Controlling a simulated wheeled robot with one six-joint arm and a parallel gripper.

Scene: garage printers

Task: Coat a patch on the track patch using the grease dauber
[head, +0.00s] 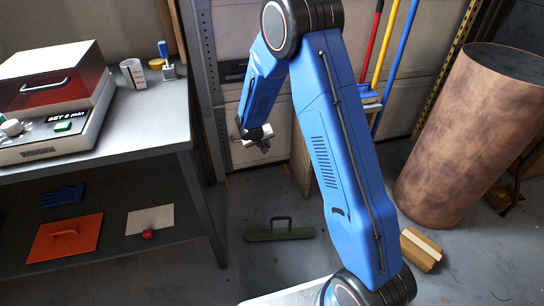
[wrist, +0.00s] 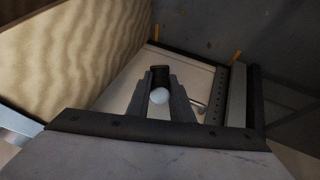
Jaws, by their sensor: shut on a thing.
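My gripper (head: 260,142) hangs in front of the pale garage door in the head view, right of the perforated upright track (head: 207,75).
A wood-grained panel (wrist: 75,55) fills the left of the wrist view. A bench (head: 150,128) at left bears a red-lidded machine (head: 55,95), a cup (head: 133,73) and a blue-handled tool (head: 165,58). Broom handles (head: 397,60) and a large brown cylinder (head: 465,135) stand at right.

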